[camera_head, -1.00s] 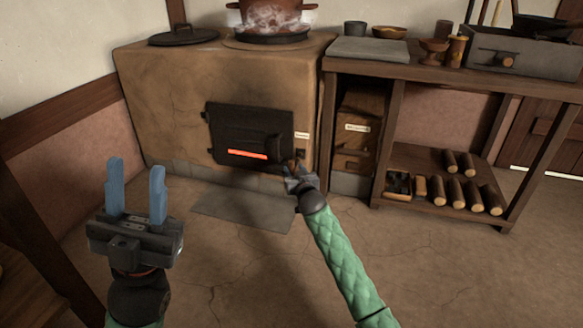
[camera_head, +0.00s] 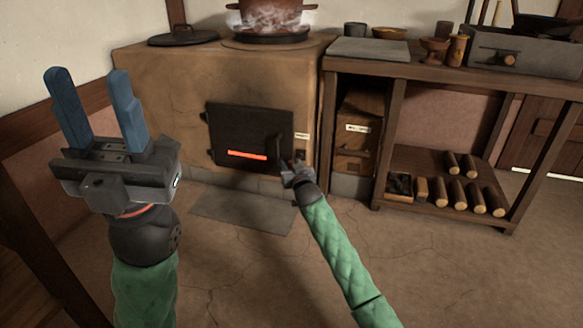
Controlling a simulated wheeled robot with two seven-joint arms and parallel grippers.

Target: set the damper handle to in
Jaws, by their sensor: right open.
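The clay stove (camera_head: 160,90) stands at the back, with a black fire door (camera_head: 235,125) on its front. A small pale label (camera_head: 302,136) sits right of the door. Just below it is a small dark fitting (camera_head: 301,154), which looks like the damper handle; its setting is too small to read. My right gripper (camera_head: 279,150) is at the stove front, by the door's right edge and just left of the fitting. Its jaws are open; I cannot tell whether they touch anything. My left gripper (camera_head: 92,80) is raised at the left, open and empty, with blue fingers pointing up.
A steaming pot (camera_head: 272,18) and a black lid (camera_head: 184,37) are on the stove top. A red glow (camera_head: 247,155) shows through the door's slot. A wooden bench (camera_head: 430,68) with firewood (camera_head: 473,194) below stands right. A grey slab (camera_head: 240,210) lies before the stove.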

